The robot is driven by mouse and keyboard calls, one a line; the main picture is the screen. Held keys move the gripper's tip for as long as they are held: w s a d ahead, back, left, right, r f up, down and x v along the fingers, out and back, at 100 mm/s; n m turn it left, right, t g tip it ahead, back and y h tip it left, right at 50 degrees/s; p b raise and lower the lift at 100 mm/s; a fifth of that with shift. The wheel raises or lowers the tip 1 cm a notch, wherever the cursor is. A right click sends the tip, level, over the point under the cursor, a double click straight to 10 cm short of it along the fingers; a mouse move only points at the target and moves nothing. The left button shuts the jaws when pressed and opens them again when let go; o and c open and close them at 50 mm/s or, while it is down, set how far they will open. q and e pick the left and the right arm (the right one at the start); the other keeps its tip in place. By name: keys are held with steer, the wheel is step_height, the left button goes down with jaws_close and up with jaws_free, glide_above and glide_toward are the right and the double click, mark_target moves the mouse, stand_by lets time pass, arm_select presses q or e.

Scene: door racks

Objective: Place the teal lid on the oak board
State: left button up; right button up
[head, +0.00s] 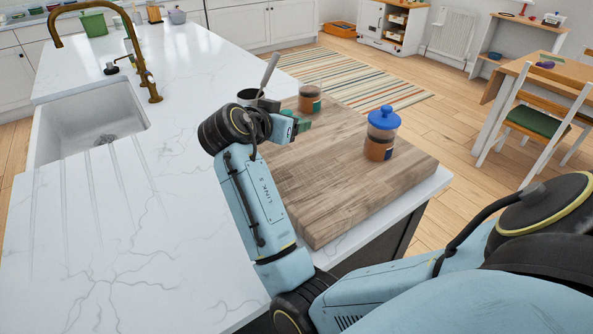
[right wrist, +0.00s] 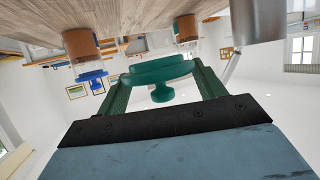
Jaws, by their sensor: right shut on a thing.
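My right gripper (head: 288,122) is over the back left part of the oak board (head: 335,190). It is shut on the teal lid (right wrist: 160,75), whose round rim and knob show between the green fingers in the right wrist view. In the head view the lid is mostly hidden by the gripper, and I cannot tell its exact height above the board. The board's wooden surface also shows along the top of the upside-down right wrist view (right wrist: 125,14). My left gripper is not in view.
A jar with a blue lid (head: 381,135) stands on the board's right part. An open jar (head: 309,99) stands at its back edge. A dark cup (head: 246,96) with a grey handle sticking out is at the back left. The board's front and middle are clear.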

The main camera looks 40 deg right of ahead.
steer(key=m+g, duration=0.1)
steer(key=s+d+m+g, duration=0.1)
steer(key=m+g, duration=0.1)
steer(key=shift+s+d+g+h+b, duration=0.2)
steer(key=shift+s+g+h+b, duration=0.1)
steer(key=shift+h+b, duration=0.1)
glide_above(297, 165)
step_height(297, 165, down, 4)
steer(key=shift+f, duration=0.15)
step_height(297, 165, down, 5)
steer(key=shift+a+r+b, duration=0.1)
steer(key=shift+r+b, duration=0.1)
steer(key=shift+b, duration=0.1)
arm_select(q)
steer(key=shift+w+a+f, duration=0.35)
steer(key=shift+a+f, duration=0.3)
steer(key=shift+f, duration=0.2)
arm_select(e)
steer(key=shift+f, duration=0.35)
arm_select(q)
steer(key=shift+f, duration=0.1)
arm_select(e)
steer(key=shift+f, duration=0.1)
steer(key=o, duration=0.9)
steer(key=shift+c, duration=0.2)
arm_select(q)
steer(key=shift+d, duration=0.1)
arm_select(e)
steer(key=shift+o, duration=0.5)
